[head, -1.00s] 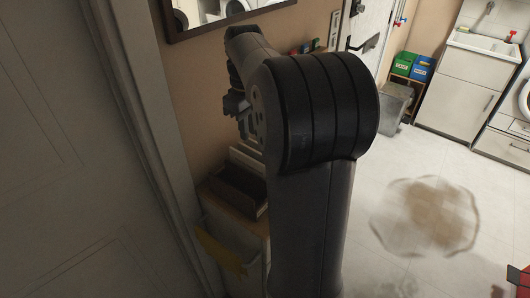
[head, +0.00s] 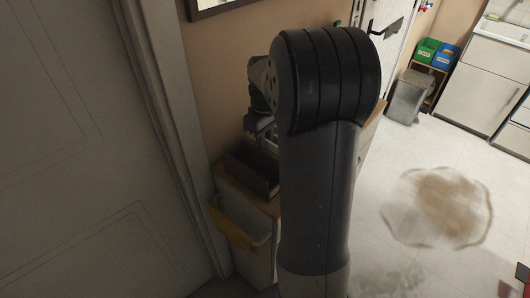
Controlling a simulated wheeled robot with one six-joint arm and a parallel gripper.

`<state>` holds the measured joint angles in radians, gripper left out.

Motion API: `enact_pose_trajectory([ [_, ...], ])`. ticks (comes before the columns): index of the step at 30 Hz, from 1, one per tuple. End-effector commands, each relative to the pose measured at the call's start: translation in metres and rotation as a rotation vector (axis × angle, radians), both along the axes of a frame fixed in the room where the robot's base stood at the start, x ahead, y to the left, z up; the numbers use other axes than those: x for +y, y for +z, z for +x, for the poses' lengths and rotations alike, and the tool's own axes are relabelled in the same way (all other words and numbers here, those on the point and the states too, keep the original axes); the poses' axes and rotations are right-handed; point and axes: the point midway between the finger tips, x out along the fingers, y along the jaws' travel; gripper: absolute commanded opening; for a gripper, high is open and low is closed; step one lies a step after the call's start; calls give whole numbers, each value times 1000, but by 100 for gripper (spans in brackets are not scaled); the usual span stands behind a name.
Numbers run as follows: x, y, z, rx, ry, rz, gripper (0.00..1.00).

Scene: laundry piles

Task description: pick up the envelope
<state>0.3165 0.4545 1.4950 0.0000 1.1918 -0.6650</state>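No envelope can be made out in the head view. My gripper (head: 258,124) shows only in part, left of my thick dark arm, which hides the rest of it. It is above the dark open tray (head: 243,179) on a narrow wooden-topped cabinet (head: 245,205) against the wall. The tray's inside is dark and its right part is behind my arm. I cannot see the fingertips clearly or whether they hold anything.
A yellow cloth (head: 231,229) hangs at the cabinet's front left. A panelled door (head: 70,150) stands close on the left. A grey bin (head: 409,97) stands by a shelf with green and blue boxes. The tiled floor right of my arm is largely open, with a brownish round patch (head: 437,207).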

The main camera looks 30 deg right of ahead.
Motion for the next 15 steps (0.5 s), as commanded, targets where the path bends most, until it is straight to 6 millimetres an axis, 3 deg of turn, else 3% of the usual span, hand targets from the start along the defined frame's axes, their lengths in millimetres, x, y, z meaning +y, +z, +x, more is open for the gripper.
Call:
enact_pose_trajectory([
  [3,0,0,0,0,0,0,17],
  [9,0,0,0,0,0,0,1],
  [15,0,1,0,0,0,0,0],
])
